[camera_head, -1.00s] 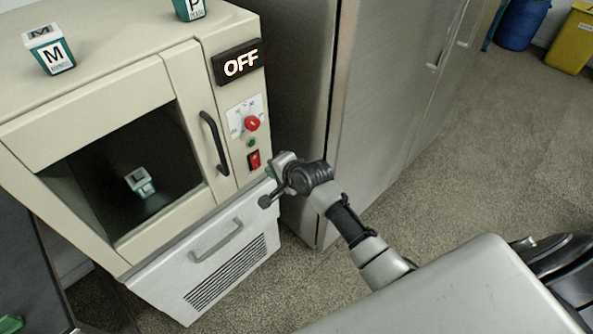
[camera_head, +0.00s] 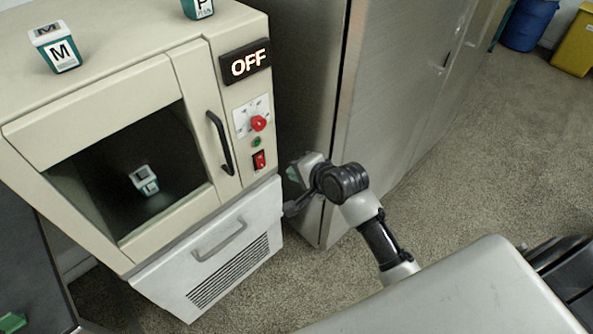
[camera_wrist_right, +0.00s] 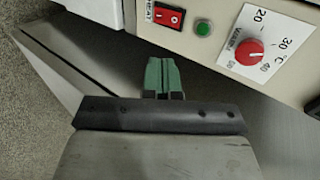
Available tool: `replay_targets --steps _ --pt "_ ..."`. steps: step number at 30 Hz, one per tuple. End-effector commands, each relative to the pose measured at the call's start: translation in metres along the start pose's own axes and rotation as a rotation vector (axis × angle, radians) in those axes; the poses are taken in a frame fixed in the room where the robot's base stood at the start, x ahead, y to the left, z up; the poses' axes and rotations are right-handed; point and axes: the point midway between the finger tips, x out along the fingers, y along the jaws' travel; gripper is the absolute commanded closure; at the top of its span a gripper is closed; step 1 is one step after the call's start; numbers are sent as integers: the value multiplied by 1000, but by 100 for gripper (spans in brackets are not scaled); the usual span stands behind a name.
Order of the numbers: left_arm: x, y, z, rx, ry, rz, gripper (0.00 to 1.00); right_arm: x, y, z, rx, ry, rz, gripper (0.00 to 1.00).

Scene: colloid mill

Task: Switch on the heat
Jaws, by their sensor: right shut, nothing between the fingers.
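The heating cabinet (camera_head: 110,115) fills the left of the head view, and its display (camera_head: 245,62) reads OFF. Below are a red knob (camera_head: 259,123), a small green lamp (camera_head: 256,142) and a red rocker switch (camera_head: 260,160). In the right wrist view the switch (camera_wrist_right: 168,16) has a HEAT label beside it. My right gripper (camera_head: 293,174) is shut and empty, just right of the panel's lower part. Its green fingertips (camera_wrist_right: 163,65) point toward the panel, below the switch and lamp and apart from them.
A dark door handle (camera_head: 220,143) stands left of the controls. A white lower box with a vent (camera_head: 228,270) is below. A steel cabinet (camera_head: 395,110) stands close on the right. Lettered containers (camera_head: 55,47) are on top; another (camera_head: 144,180) is behind the window.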

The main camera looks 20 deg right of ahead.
Motion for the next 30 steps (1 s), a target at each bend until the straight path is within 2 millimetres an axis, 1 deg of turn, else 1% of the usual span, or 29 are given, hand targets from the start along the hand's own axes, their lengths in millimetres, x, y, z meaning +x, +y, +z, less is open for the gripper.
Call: replay_targets --steps 2,6,9,19,22,26,30 --pt "3 0 0 0 -1 0 35 1 2 0 -1 0 3 100" --pt "22 0 2 0 -1 0 35 7 14 1 -3 0 29 100" --pt "30 0 3 0 -1 0 35 8 17 2 -3 1 47 100" --pt "30 1 3 0 -1 0 35 6 16 2 0 2 58 100" --pt "30 1 3 0 0 0 35 8 16 2 0 1 58 100" --pt "31 1 3 0 0 0 35 21 17 2 1 1 59 100" --pt "32 1 3 0 0 0 35 46 18 1 1 2 59 100"
